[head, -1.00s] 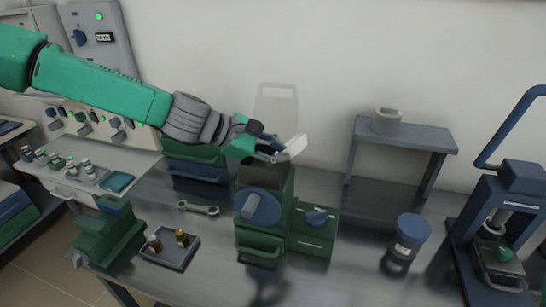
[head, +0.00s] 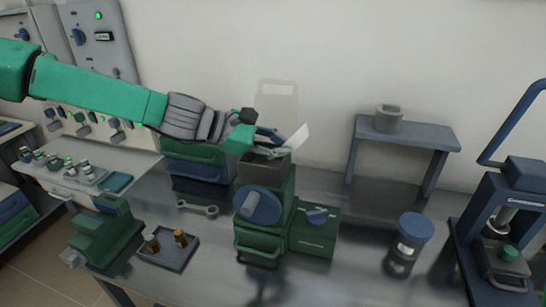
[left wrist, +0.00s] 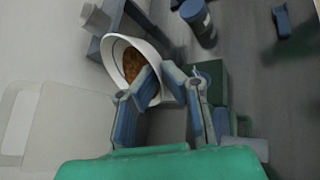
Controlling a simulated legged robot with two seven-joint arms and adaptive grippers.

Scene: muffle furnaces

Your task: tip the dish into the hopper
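My left gripper (head: 270,140) comes in from the left and is shut on the rim of a white dish (head: 298,142). The dish is steeply tilted above the dark hopper (head: 264,168) on top of the green machine (head: 266,208). In the left wrist view, the white dish (left wrist: 152,53) shows at the fingertips (left wrist: 172,85), with brown grainy material (left wrist: 131,62) inside. The head view shows the outside of the dish, and its contents are hidden there. My right gripper is not in view.
A grey bench (head: 405,133) with a grey ring-shaped part (head: 388,119) stands at the back right. A blue-lidded jar (head: 410,236) and a blue press (head: 505,225) stand on the right. A tray (head: 168,252) with small vials and a wrench (head: 198,209) lie left of the machine.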

